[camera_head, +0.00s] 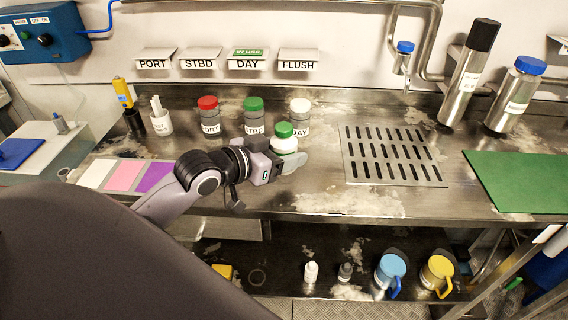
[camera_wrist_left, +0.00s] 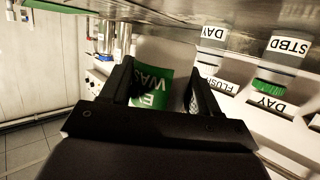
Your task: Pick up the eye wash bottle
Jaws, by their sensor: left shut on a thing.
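The eye wash bottle (camera_head: 284,143) is white with a green cap. It is upright in the head view, in front of the STBD and DAY jars. In the left wrist view the bottle's green label (camera_wrist_left: 152,85) with white letters shows between the two fingers of the left gripper (camera_wrist_left: 160,95). I cannot tell whether its base touches the steel counter (camera_head: 315,185). My right gripper is in neither view.
PORT (camera_head: 209,119), STBD (camera_head: 254,120) and DAY (camera_head: 299,121) jars stand close behind. A slotted drain plate (camera_head: 390,182) and green board (camera_head: 525,180) lie to the right. Steel flasks (camera_head: 467,80) stand at the back right. Blue (camera_head: 390,269) and yellow (camera_head: 436,273) mugs stand below.

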